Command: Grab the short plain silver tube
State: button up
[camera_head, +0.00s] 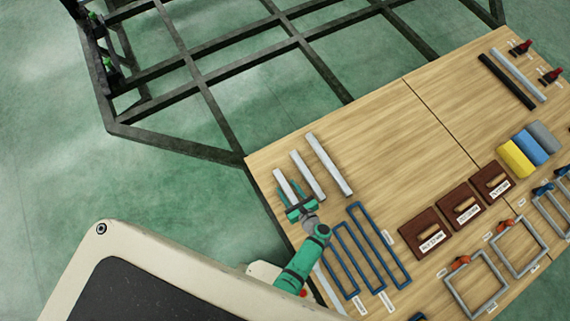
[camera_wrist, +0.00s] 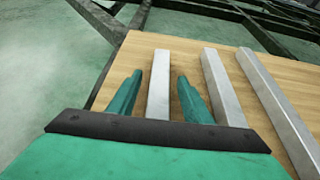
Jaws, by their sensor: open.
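Three plain silver tubes lie side by side near the left end of the wooden table (camera_head: 390,110). The leftmost tube is the shortest (camera_head: 284,184); in the wrist view this short tube (camera_wrist: 159,85) lies between my two fingers. The middle tube (camera_head: 308,175) is somewhat longer, and it also shows in the wrist view (camera_wrist: 221,88) just right of my right finger. The right tube (camera_head: 328,164) is the longest. My gripper (camera_wrist: 157,88) is open, with one finger on each side of the short tube and visible gaps to it. The tube's near end is hidden behind my gripper body.
Blue rectangular frames (camera_head: 363,250) lie close to my arm. Brown labelled blocks (camera_head: 460,207), yellow and blue blocks (camera_head: 517,158) and grey clamp frames (camera_head: 474,283) lie further right. A dark trailer chassis (camera_head: 200,85) stands behind the table.

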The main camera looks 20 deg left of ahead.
jog(key=shift+s, duration=0.1)
grip_shut()
jog(key=shift+r, duration=0.1)
